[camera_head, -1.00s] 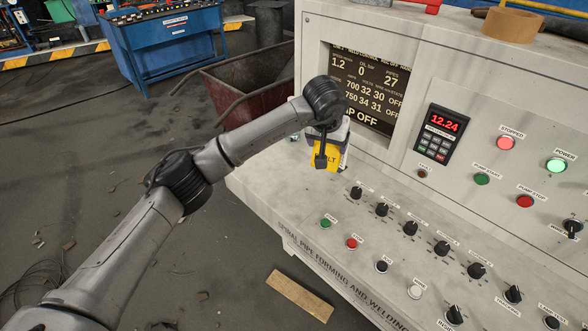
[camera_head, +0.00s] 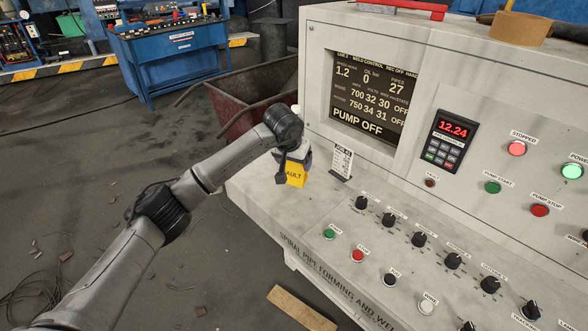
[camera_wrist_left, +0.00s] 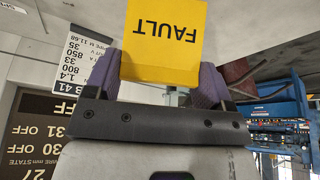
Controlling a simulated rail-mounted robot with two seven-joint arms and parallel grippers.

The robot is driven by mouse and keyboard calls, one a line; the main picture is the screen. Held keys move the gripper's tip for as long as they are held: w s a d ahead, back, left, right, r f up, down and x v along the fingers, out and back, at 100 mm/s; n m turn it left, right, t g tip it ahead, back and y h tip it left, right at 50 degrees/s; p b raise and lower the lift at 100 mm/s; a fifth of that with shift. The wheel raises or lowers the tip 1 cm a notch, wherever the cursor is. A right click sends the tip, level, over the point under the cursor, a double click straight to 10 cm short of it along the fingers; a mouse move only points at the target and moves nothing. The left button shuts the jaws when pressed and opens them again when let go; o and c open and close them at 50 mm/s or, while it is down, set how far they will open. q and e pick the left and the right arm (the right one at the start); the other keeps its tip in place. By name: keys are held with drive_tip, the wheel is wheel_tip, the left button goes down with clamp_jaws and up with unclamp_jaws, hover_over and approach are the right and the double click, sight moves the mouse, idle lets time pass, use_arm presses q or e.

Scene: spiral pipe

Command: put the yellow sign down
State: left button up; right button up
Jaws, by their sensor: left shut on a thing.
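The yellow sign (camera_head: 296,174), lettered FAULT, is at the end of my left arm, over the left end of the console's pale ledge (camera_head: 262,195). My left gripper (camera_head: 292,160) is shut on it. In the left wrist view the sign (camera_wrist_left: 165,38) stands out between the two purple-grey fingers of the gripper (camera_wrist_left: 160,78), its lettering upside down. The gripper partly hides the sign in the head view. I cannot tell whether its lower edge touches the ledge. My right gripper is out of view.
A white job card (camera_head: 341,162) stands on the ledge just right of the sign. Several black knobs (camera_head: 389,219) and buttons line the console's sloping front. The screen (camera_head: 368,98) rises behind. A dark red bin (camera_head: 235,108) stands beyond the ledge's left end.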

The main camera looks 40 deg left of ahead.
sight(293, 166)
use_arm(q)
wheel_tip(293, 166, down, 3)
drive_tip(key=shift+s+r+b, duration=0.1)
drive_tip(key=shift+b, duration=0.25)
drive_tip(key=o, duration=0.9)
drive_tip(key=shift+r, duration=0.1)
drive_tip(key=p+v, duration=0.3)
drive_tip(key=v, duration=0.9)
